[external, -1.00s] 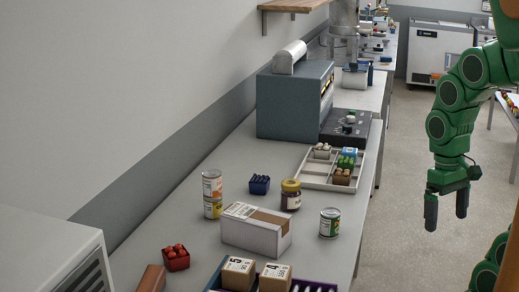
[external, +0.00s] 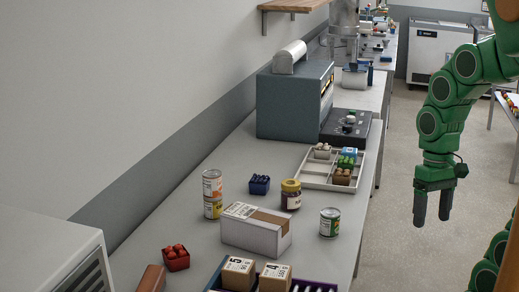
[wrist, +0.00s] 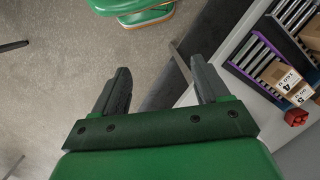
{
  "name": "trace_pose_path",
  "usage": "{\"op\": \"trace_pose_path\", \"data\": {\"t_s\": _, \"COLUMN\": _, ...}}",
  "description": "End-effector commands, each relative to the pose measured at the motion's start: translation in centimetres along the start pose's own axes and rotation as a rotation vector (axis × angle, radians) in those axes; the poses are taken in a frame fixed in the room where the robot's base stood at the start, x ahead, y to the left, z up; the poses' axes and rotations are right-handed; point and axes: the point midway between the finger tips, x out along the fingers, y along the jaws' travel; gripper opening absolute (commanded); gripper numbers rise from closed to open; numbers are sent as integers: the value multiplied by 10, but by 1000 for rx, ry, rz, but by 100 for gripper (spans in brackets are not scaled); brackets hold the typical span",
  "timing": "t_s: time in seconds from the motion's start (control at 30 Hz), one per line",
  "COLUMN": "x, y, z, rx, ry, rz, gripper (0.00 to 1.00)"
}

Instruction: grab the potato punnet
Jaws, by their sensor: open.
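A small tan punnet with brownish contents (external: 341,177), which looks like the potato punnet, sits in the near right compartment of a white divided tray (external: 312,182) on the counter. Its contents are too small to make out surely. My gripper (external: 433,208) is open and empty, pointing down over the floor, right of the counter and apart from the tray. In the wrist view my gripper (wrist: 160,72) has its fingers spread with nothing between them. The potato punnet does not show in the wrist view.
A punnet with pale contents (external: 322,150) and blue and green punnets share the tray. A jar (external: 291,195), a green-labelled can (external: 330,222), a white box (external: 256,230) and a dark blue punnet (external: 259,184) stand nearer. The counter's right edge lies between my gripper and the tray.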

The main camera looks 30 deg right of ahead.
Motion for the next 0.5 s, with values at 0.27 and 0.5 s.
{"op": "trace_pose_path", "data": {"t_s": 0.27, "x": -14, "y": -44, "z": -62, "rx": 125, "ry": -13, "rz": -189, "gripper": 74}}
{"op": "trace_pose_path", "data": {"t_s": 0.5, "x": -29, "y": -72, "z": -117, "rx": 261, "ry": -35, "rz": -355, "gripper": 74}}
